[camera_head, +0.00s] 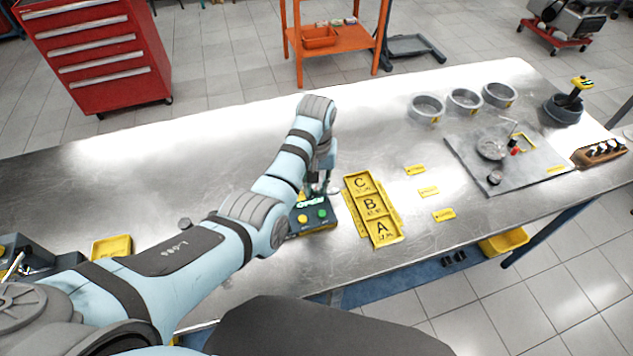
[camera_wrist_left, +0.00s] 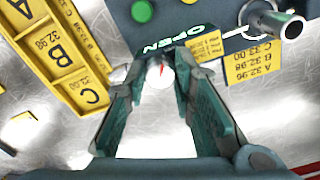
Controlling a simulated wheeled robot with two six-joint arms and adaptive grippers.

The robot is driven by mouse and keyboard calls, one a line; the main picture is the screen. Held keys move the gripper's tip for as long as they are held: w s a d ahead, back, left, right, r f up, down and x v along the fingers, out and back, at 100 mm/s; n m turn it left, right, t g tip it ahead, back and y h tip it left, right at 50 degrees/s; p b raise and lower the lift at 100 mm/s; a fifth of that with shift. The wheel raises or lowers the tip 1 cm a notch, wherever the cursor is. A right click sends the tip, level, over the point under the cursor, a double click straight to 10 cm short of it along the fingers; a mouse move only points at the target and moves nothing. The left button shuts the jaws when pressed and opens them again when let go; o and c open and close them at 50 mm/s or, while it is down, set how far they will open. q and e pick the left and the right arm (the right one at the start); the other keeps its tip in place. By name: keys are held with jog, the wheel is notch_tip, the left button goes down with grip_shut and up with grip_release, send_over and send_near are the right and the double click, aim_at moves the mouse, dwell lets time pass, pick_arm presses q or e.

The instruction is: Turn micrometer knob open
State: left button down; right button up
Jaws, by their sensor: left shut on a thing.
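The micrometer station is a dark box (camera_head: 309,228) with an OPEN display and a green and a yellow button, near the table's front edge. My left gripper (camera_head: 322,186) reaches down over the back of the box. In the left wrist view, its fingers are shut on a round pale knob (camera_wrist_left: 160,74) with a red mark, one finger on each side. A metal cylinder (camera_wrist_left: 280,25) of the station sticks out at the upper right. My right gripper is not in view.
A yellow tray (camera_head: 384,233) marked A, B, C lies right of the station. Small yellow labels (camera_head: 428,191), three round bowls (camera_head: 464,101) and a grey plate (camera_head: 535,170) with parts are further right. The metal table (camera_head: 190,150) behind my left arm is clear.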

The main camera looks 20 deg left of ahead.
aim_at(317, 187)
pick_arm(q)
jog(key=shift+s+f, duration=0.2)
jog(key=shift+s, duration=0.05)
jog(key=c, duration=1.3)
grip_release()
jog(key=shift+c, duration=0.2)
jog(key=shift+w+r, duration=0.1)
jog(key=shift+r, duration=0.05)
jog(key=shift+r, duration=0.3)
notch_tip(317, 187, up, 7)
jog(key=shift+f, duration=0.1)
